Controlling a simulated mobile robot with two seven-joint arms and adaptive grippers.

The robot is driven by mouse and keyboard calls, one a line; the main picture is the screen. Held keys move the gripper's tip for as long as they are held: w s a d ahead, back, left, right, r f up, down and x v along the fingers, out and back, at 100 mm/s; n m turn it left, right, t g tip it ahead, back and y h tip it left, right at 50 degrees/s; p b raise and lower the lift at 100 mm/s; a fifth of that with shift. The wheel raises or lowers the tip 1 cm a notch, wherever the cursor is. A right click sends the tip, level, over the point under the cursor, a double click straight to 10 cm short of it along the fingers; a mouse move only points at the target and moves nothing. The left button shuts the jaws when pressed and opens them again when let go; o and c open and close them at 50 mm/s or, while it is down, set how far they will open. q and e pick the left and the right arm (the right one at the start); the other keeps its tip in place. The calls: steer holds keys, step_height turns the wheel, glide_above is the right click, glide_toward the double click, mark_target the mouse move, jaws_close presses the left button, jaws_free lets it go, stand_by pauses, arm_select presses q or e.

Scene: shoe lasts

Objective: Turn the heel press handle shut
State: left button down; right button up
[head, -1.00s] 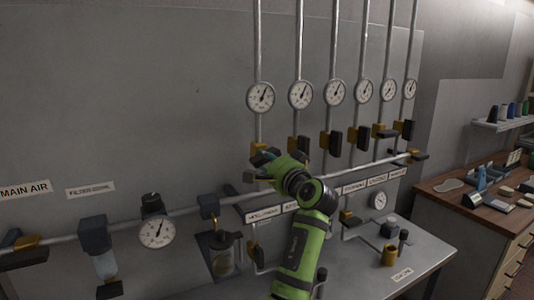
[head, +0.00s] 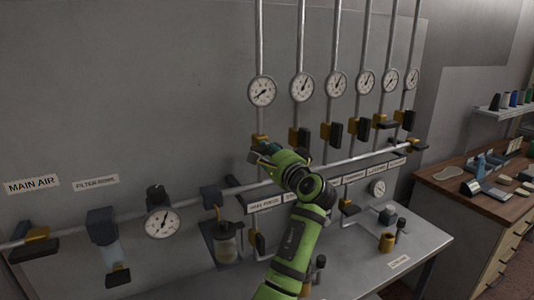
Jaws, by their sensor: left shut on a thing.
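The leftmost drop pipe on the wall carries a round gauge (head: 262,91) and a yellow valve body (head: 260,140). Its handle (head: 254,158) is dark and largely hidden by my left gripper (head: 263,151). My left gripper is shut on that handle, just under the valve body. The green and black arm reaches up to it from the bottom. The gauge needle points to the lower left. A label (head: 264,205) on the rail below appears to read heel press, but the print is small. My right gripper is not in view.
Several similar pipes with gauges and dark handles stand close to the right, the nearest handle (head: 304,137) hanging down. A wooden bench (head: 480,200) is at far right.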

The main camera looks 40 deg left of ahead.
arm_select(q)
steer(key=shift+r, duration=0.1)
steer(key=c, duration=1)
jaws_free()
steer(key=v, duration=1.2)
